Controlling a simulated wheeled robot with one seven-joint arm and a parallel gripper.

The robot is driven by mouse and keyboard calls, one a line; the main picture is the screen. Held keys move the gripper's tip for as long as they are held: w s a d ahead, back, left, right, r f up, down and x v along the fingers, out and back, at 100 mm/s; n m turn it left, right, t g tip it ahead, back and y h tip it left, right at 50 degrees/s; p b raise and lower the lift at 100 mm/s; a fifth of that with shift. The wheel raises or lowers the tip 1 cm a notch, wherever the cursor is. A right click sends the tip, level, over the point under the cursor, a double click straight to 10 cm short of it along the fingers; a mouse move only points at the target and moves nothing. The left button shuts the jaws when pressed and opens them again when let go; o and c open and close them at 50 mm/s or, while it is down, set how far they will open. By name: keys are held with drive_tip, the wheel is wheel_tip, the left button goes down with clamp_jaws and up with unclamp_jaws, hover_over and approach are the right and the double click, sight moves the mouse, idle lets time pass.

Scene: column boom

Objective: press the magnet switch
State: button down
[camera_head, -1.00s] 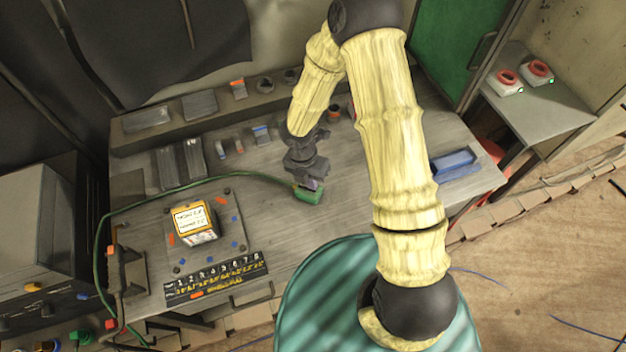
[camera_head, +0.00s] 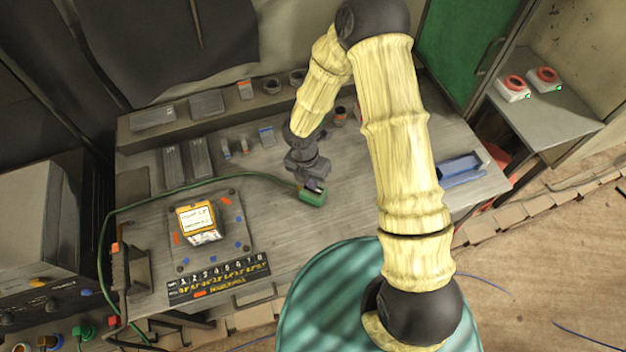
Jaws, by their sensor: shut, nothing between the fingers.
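My gripper (camera_head: 314,186) points down at the box's top and is shut with nothing held. Its fingertips hide part of the box's top. I cannot tell whether they touch it or hover just above. Any button on the box is hidden.
A yellow-and-white labelled box (camera_head: 197,213) stands on a grey plate to the left, above a numbered strip (camera_head: 218,277). The green cable (camera_head: 165,190) runs left across the bench. A blue tray (camera_head: 460,170) lies at right. Two red-topped units (camera_head: 513,86) sit on a side shelf.

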sight(319, 190)
drive_tip(key=shift+s+d+r, duration=0.1)
drive_tip(key=shift+s+r, duration=0.05)
drive_tip(key=shift+r, duration=0.15)
wheel_tip(319, 190, up, 4)
drive_tip(key=p, duration=0.4)
drive_tip(key=shift+f, duration=0.25)
wheel_tip(319, 190, up, 10)
drive_tip(key=b, duration=0.1)
drive_tip(key=shift+s+d, duration=0.15)
drive_tip(key=shift+d, duration=0.3)
drive_tip(key=shift+d, duration=0.1)
drive_tip(key=s+d+r+m+t+b, duration=0.1)
drive_tip(key=d+m, duration=0.3)
drive_tip(key=m, duration=0.6)
drive_tip(key=s+d+r+m+t+y+b, duration=0.1)
drive_tip(key=d+m, duration=0.4)
drive_tip(key=m, duration=0.5)
drive_tip(key=s+d+r+m+t+b, duration=0.1)
drive_tip(key=s+d+r+m+b, duration=0.2)
drive_tip(key=m, duration=0.7)
wheel_tip(319, 190, up, 2)
drive_tip(key=shift+s+d+r+m, duration=0.1)
drive_tip(key=shift+s+d+m, duration=0.2)
drive_tip(key=shift+s+d, duration=0.45)
